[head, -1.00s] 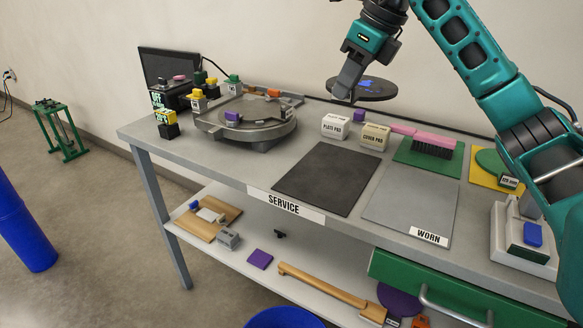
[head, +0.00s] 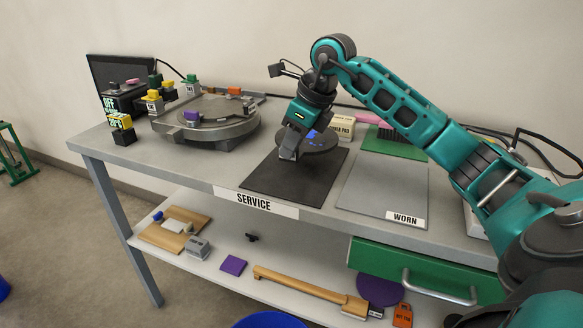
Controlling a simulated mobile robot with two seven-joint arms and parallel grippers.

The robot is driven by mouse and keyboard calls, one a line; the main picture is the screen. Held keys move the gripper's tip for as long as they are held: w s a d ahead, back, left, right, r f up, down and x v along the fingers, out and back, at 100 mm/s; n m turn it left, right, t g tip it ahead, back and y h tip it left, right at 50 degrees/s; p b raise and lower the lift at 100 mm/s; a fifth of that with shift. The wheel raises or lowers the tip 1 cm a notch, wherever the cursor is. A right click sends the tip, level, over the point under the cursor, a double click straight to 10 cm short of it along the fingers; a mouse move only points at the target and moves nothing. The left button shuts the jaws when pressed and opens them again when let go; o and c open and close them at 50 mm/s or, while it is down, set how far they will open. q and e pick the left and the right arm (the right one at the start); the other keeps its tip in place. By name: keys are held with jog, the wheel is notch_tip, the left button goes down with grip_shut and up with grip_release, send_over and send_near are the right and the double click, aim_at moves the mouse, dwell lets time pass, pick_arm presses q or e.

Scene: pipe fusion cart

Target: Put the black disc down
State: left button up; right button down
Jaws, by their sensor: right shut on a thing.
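The black disc (head: 318,142) is in the grip of my right gripper (head: 288,154), which is shut on its near left edge. A blue part shows on top of the disc. The disc is held roughly level over the far part of the dark mat (head: 285,190) behind the SERVICE label (head: 255,203). A gap seems to show under it, but I cannot tell how large. The grey mat (head: 385,187) marked WORN lies to the right and is bare. My left gripper is not in view.
A round grey machine (head: 205,125) stands on the left of the bench, with small coloured blocks around it. The cover pad (head: 342,127) stands close behind the disc. A green mat (head: 390,145) with a brush lies behind the grey mat. A lower shelf (head: 215,262) holds tools.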

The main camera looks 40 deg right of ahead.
aim_at(293, 159)
notch_tip(293, 159, down, 4)
jog(key=shift+f+b, duration=0.15)
jog(key=shift+b, duration=0.25)
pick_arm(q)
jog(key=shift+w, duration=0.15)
pick_arm(e)
jog(key=shift+f, duration=0.15)
jog(key=c, duration=1.1)
grip_release()
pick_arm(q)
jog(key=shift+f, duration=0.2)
